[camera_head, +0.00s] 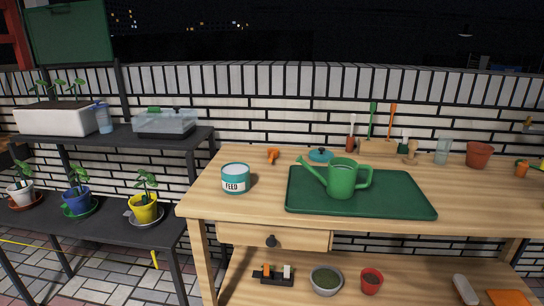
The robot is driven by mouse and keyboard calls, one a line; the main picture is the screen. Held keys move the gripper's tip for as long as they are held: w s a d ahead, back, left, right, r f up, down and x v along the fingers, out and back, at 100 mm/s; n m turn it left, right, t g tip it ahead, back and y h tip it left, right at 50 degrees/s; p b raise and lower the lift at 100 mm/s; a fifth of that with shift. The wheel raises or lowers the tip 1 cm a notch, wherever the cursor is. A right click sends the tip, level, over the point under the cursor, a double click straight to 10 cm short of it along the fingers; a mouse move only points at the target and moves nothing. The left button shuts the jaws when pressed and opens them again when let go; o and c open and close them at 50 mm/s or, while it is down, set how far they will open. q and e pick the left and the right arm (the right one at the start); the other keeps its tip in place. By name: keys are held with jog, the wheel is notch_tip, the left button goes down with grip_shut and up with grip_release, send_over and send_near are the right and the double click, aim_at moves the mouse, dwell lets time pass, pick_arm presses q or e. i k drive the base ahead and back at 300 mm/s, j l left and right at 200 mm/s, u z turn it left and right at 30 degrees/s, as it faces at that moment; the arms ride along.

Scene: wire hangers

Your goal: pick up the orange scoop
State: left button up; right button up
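No gripper of mine shows in the head view. A small orange object (273,155) lies on the wooden bench at the back left, behind the feed tin; it is too small to tell if it is a scoop. An orange-handled tool (392,118) stands upright at the back in a wooden holder (375,147), its lower end hidden. Another small orange item (521,169) is at the bench's far right. I cannot tell which of these is the orange scoop.
A teal feed tin (235,178) stands at the bench's left. A green watering can (342,179) stands on a green mat (405,199). A terracotta pot (479,155) and glass jar (443,151) are at the back right. Bare wood (262,198) lies left of the mat.

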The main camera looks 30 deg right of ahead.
aim_at(272, 157)
jog(key=i+j+z, duration=0.3)
jog(key=i, duration=0.25)
jog(key=i+j+z, duration=0.2)
jog(key=i+z, duration=0.15)
jog(key=i, duration=0.15)
